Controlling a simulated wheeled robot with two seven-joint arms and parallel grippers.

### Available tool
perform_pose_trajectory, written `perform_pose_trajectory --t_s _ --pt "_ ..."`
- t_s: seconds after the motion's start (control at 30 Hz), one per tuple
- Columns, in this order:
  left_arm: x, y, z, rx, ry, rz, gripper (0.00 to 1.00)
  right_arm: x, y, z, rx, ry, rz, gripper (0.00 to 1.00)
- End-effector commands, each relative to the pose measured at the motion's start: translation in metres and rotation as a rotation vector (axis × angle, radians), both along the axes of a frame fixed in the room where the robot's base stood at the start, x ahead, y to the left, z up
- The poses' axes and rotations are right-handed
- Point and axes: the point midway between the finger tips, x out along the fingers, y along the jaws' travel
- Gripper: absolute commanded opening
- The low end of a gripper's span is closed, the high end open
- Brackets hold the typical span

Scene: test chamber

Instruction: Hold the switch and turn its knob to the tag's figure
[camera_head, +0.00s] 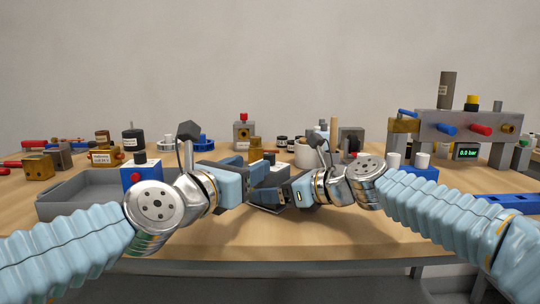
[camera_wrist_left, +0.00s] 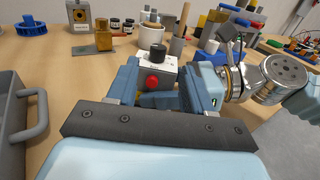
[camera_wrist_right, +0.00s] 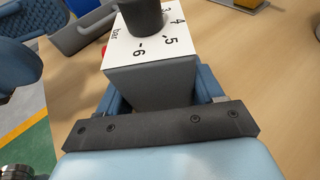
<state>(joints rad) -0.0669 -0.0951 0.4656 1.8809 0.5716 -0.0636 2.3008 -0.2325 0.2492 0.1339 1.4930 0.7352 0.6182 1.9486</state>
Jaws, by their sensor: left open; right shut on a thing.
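The switch is a grey box with a white top plate (camera_wrist_right: 125,49), printed with figures and "bar", and a black knob (camera_wrist_right: 142,15). In the left wrist view its knob (camera_wrist_left: 158,54) stands upright above a red button (camera_wrist_left: 152,83). My right gripper (camera_wrist_right: 162,90) is shut on the grey body. My left gripper (camera_wrist_left: 162,80) is open, its fingers either side of the switch in its own view; I cannot tell whether they touch it. In the head view both grippers meet mid-table and largely hide the switch. I cannot read a figure on any tag.
A grey tray (camera_head: 52,203) lies at the left beside a blue box (camera_head: 128,178). A grey manifold (camera_head: 460,122) with coloured plugs stands at the right, near a "0.0 bar" display (camera_head: 467,151). A white cup (camera_head: 303,156) stands behind the grippers. The front table strip is clear.

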Motion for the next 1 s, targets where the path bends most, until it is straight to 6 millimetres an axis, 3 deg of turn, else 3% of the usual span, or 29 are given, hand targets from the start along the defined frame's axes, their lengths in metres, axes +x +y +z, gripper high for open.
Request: perform_pose_trajectory --t_s 0.53,0.93,1.0 --pt "0.072 -0.04 0.0 -0.002 0.0 -0.001 0.51 0.0 0.0 -0.001 -0.001 0.002 0.0 0.4" --pt "0.081 -0.044 0.0 0.001 -0.002 0.002 0.51 0.0 0.0 -0.001 -0.001 0.002 0.0 0.4" --pt "0.081 -0.044 0.0 0.001 -0.002 0.002 0.43 0.0 0.0 -0.001 -0.001 0.002 0.0 0.4"
